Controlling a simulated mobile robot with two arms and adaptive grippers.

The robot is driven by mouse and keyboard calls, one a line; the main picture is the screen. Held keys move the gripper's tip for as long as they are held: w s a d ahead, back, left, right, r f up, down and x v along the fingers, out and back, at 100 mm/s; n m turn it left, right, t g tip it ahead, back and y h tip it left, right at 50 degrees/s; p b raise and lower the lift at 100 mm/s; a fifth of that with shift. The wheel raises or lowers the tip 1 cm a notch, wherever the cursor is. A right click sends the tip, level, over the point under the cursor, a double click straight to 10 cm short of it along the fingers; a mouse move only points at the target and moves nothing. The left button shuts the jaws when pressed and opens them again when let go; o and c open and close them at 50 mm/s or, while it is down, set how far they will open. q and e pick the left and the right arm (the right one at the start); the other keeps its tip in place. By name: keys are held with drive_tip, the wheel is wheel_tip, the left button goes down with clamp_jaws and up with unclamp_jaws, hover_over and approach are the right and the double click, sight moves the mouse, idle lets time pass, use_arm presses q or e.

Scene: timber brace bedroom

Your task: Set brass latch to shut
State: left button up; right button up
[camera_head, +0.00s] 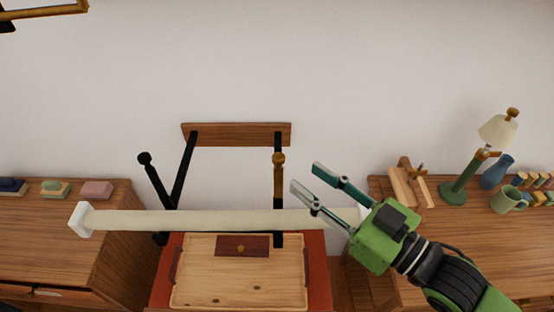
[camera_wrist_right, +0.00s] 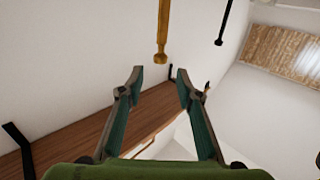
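The brass latch (camera_head: 278,185) is a slim bar with a round knob, standing roughly upright over the right black bracket of a wooden wall board (camera_head: 236,134). In the right wrist view the brass bar (camera_wrist_right: 162,35) hangs down just beyond my fingertips. A black bar (camera_head: 152,185) with a ball knob leans outward at the left bracket. My right gripper (camera_head: 308,178) is open and empty, its fingertips a little right of the brass latch, apparently not touching it. The open fingers also show in the right wrist view (camera_wrist_right: 160,76). My left gripper is out of view.
A long cream roll (camera_head: 215,220) with white ends lies across the front of the brackets. Below it is a wooden tray (camera_head: 200,290). The right table holds a green lamp (camera_head: 455,190), mug (camera_head: 503,200) and blue vase (camera_head: 495,172). Bare wall is above.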

sight(283, 160)
drive_tip(key=x, duration=0.2)
drive_tip(key=shift+w+a+r, duration=0.15)
drive_tip(key=shift+w+a, duration=0.1)
drive_tip(key=p+x, duration=0.1)
drive_tip(key=x, duration=0.4)
drive_tip(key=shift+a, duration=0.1)
drive_tip(key=shift+w+a+p, duration=0.3)
drive_tip(key=shift+w+a, duration=0.1)
drive_tip(key=shift+w, duration=0.05)
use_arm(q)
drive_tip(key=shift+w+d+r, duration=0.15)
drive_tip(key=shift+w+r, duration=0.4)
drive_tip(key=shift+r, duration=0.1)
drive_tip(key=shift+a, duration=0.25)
use_arm(e)
clamp_jaws()
